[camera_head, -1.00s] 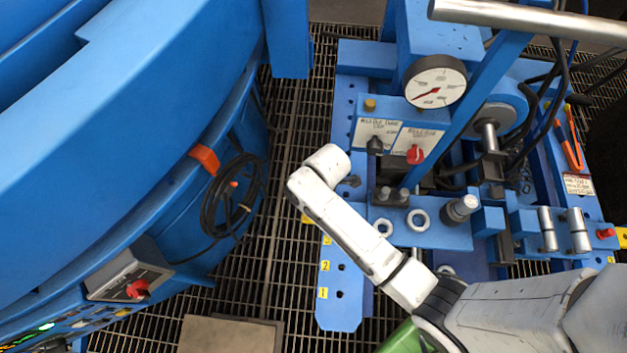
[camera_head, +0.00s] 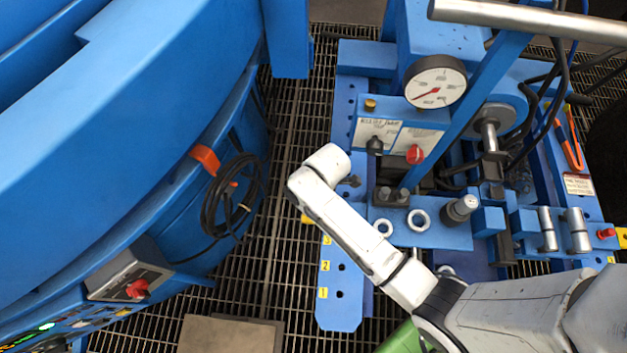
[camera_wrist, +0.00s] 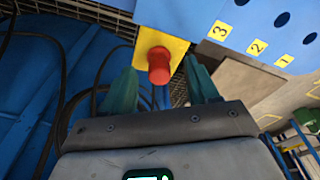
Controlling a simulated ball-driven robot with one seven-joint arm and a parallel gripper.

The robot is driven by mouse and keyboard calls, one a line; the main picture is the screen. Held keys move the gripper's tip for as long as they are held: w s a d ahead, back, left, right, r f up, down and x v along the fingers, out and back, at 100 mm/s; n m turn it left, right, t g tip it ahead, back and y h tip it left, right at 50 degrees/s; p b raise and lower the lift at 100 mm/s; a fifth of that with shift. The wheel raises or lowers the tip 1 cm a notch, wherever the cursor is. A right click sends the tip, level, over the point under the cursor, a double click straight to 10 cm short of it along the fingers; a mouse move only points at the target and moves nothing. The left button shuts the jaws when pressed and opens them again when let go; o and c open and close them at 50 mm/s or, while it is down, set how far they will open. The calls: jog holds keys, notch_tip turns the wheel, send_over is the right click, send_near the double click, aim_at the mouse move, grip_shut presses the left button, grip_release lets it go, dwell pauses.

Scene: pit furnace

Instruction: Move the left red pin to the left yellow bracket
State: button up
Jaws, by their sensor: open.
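A red pin (camera_wrist: 159,66) stands at the yellow bracket (camera_wrist: 178,46) on the blue rail's side in the wrist view. My gripper (camera_wrist: 161,82) is open, with one teal finger on each side of the pin. The pin appears between the fingers, but I cannot tell whether they touch it. In the head view my arm hides this pin and my gripper; only a corner of the yellow bracket (camera_head: 306,219) shows beside the arm. Another red pin (camera_head: 606,233) is at the far right, near another yellow bracket (camera_head: 621,237).
The blue rail (camera_head: 338,312) has holes with yellow number labels. A large blue curved housing (camera_head: 110,150) with a coiled black cable (camera_head: 225,195) fills the left. A gauge (camera_head: 435,82) and a red knob (camera_head: 415,154) stand behind my arm. Open grating lies between housing and rail.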

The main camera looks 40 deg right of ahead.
notch_tip(320, 180, up, 11)
jog(key=d+p, duration=0.1)
jog(key=shift+s+d+f, duration=0.15)
jog(key=shift+s+d, duration=0.05)
jog(key=shift+d, duration=0.1)
dwell(0.6)
jog(key=s+d+r+m+h, duration=0.1)
jog(key=s+d+r+m, duration=0.1)
jog(key=s+m, duration=0.5)
jog(key=s+d+r+m+h, duration=0.1)
jog(key=s+d+r+m, duration=0.1)
jog(key=s+d+m, duration=0.2)
jog(key=s+m, duration=0.3)
jog(key=m, duration=0.1)
jog(key=shift+s+d+t, duration=0.15)
jog(key=shift+s+t, duration=0.15)
jog(key=shift+r, duration=0.1)
jog(key=shift+c, duration=0.2)
